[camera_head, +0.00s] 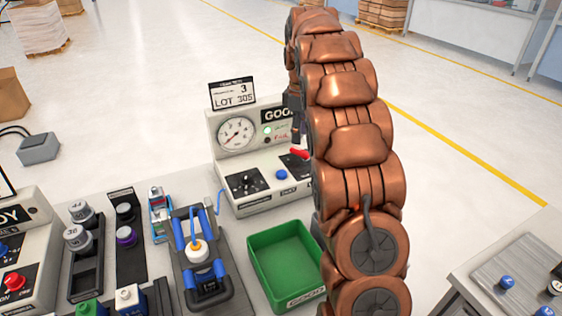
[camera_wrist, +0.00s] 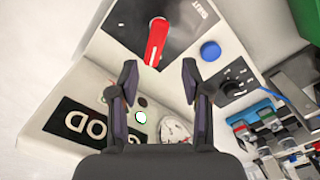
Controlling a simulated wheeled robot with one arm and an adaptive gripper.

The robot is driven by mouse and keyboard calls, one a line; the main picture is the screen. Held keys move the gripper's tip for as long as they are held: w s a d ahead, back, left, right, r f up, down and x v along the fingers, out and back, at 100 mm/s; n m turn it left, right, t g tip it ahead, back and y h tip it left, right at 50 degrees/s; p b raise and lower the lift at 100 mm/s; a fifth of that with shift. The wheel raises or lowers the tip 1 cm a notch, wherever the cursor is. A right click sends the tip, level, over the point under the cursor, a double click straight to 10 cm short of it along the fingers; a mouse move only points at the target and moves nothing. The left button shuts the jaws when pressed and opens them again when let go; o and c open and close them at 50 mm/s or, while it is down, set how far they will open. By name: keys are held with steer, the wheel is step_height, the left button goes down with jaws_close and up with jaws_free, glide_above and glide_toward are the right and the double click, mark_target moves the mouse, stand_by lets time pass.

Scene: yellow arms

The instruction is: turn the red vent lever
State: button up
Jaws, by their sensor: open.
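The red vent lever (camera_wrist: 156,42) stands on a dark plate marked with partly readable lettering, on the sloped panel of the white tester (camera_head: 262,195). My gripper (camera_wrist: 158,78) is open in the wrist view, with the lever just beyond and between its fingertips. I see no contact between the fingers and the lever. In the head view the red lever (camera_head: 300,153) shows only in part at the left edge of my copper-coloured arm. My gripper is mostly hidden there behind the arm.
A blue button (camera_wrist: 210,51) and a black knob (camera_wrist: 233,87) sit beside the lever's plate. The tester's gauge (camera_head: 236,134) is at its upper left. A green bin (camera_head: 283,262) and a black fixture with blue handles (camera_head: 212,285) stand in front.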

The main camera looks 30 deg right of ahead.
steer(key=shift+a+r, duration=0.1)
steer(key=shift+r, duration=1.1)
steer(key=s+a+r+m+p, duration=0.2)
steer(key=s+a+r+p, duration=0.1)
steer(key=s+a, duration=0.5)
steer(key=s+a+r+m+g+p, duration=0.1)
steer(key=s+a+r+m+p, duration=0.2)
steer(key=s+a, duration=0.5)
steer(key=shift+s+a+r+p, duration=0.2)
steer(key=shift+s+a+p, duration=0.3)
steer(key=shift+s, duration=1)
steer(key=shift+d, duration=0.15)
